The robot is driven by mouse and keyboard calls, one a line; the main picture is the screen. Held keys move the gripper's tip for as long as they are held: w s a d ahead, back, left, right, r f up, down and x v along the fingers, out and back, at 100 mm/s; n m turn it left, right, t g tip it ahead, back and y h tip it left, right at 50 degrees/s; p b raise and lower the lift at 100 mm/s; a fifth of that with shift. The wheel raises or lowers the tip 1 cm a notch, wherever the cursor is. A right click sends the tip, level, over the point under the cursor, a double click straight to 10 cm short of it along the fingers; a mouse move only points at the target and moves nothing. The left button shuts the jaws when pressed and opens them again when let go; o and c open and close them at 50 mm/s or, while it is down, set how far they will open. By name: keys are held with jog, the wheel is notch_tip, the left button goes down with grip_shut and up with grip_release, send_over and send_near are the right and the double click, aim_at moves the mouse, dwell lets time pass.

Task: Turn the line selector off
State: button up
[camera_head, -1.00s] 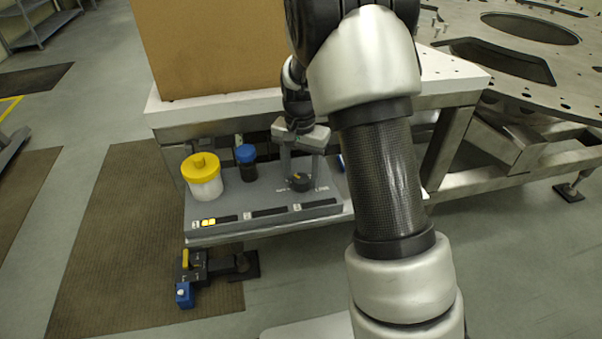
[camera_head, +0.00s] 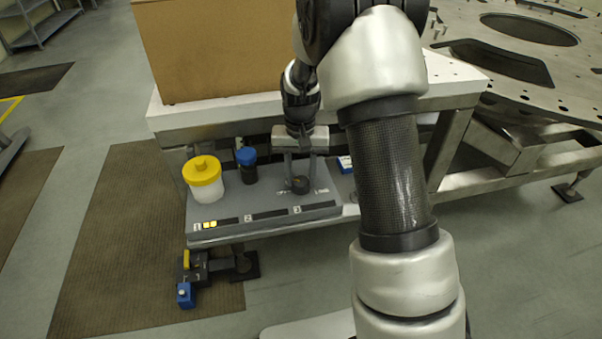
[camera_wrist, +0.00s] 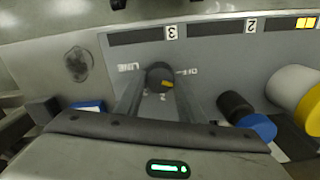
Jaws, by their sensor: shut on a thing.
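The line selector is a small dark round knob (camera_head: 300,184) on a grey panel (camera_head: 218,196) under the table edge. The mark's exact setting is hard to tell. My gripper (camera_head: 300,180) reaches down over the knob with a finger on each side, shut on it. In the wrist view its fingers (camera_wrist: 158,85) partly hide the knob's sides.
A yellow-lidded white jar (camera_head: 205,184) and a dark blue-capped cylinder (camera_head: 246,168) stand on the panel's left. Numbered strips run along its front, with yellow lights by number 1. A blue and white box (camera_head: 345,164) is right of my gripper. A cardboard box (camera_head: 210,50) stands above.

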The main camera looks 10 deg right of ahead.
aim_at(300, 181)
jog(key=shift+n+p, duration=0.6)
jog(key=shift+n, duration=1.6)
jog(key=o, duration=1)
jog(key=shift+o, duration=0.2)
notch_tip(300, 181, up, 17)
jog(key=p, duration=0.3)
jog(key=shift+r+p, duration=0.2)
jog(key=shift+p, duration=0.1)
jog(key=shift+a, duration=0.1)
